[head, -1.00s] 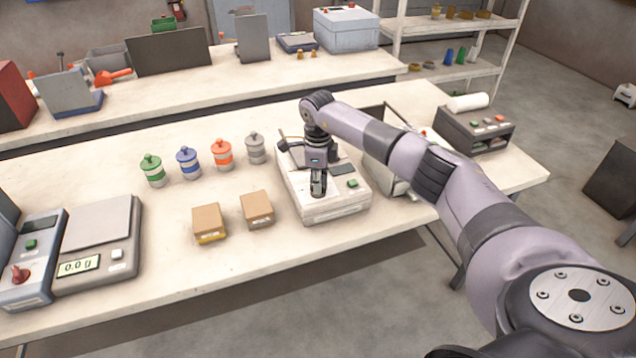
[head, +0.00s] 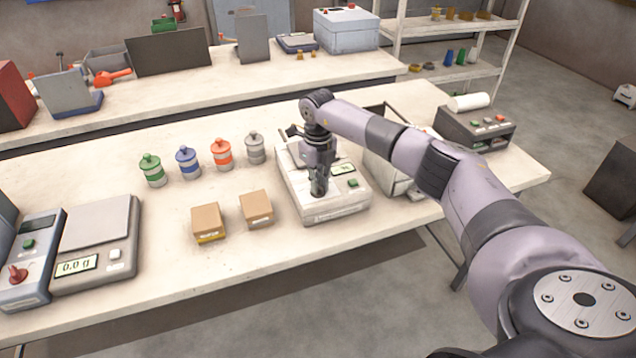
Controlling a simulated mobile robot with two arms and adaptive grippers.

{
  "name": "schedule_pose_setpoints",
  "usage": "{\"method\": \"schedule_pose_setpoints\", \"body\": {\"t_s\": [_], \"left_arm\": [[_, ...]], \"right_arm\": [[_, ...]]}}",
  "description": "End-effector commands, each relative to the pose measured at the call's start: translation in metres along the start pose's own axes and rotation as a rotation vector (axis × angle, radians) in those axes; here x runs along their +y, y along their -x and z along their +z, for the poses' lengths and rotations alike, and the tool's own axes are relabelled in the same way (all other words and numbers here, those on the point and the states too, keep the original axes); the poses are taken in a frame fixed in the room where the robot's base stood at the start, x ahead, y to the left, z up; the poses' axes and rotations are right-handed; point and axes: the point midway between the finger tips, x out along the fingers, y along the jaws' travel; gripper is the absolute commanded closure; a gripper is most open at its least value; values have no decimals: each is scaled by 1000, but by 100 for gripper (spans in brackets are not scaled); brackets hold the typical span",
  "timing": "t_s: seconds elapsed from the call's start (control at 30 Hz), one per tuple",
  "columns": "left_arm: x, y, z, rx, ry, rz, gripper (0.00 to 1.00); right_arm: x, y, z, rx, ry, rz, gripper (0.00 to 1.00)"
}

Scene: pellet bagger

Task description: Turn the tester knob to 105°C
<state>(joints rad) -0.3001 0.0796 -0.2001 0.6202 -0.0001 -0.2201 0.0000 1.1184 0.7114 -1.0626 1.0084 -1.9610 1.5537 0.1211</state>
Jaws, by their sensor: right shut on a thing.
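The tester is a white box (head: 335,208) on the front bench, with a small display (head: 344,169) and a green button (head: 352,183) on its top. The display is lit pale green; its reading is too small to make out. My right gripper (head: 319,190) points down onto the tester's top, left of the green button, and is shut on the knob. The knob itself is hidden by the fingers, so its angle cannot be told. My left gripper is not in view.
Several coloured jars (head: 186,163) stand left of the tester, with two small cardboard boxes (head: 256,207) nearer the front edge. A scale (head: 92,250) sits at the left. A dark device with a white roll (head: 475,130) stands at the right.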

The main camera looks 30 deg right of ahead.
Motion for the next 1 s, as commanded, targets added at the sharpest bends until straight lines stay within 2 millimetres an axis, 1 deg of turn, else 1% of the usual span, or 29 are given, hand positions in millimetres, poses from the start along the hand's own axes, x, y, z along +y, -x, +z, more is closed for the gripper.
{"method": "schedule_pose_setpoints", "body": {"t_s": [0.57, 1.0], "left_arm": [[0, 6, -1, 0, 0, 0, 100], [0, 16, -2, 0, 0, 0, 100]], "right_arm": [[-1, 2, 0, -1, -549, 0, 100], [0, 2, 0, -1, -965, 1, 100]]}}
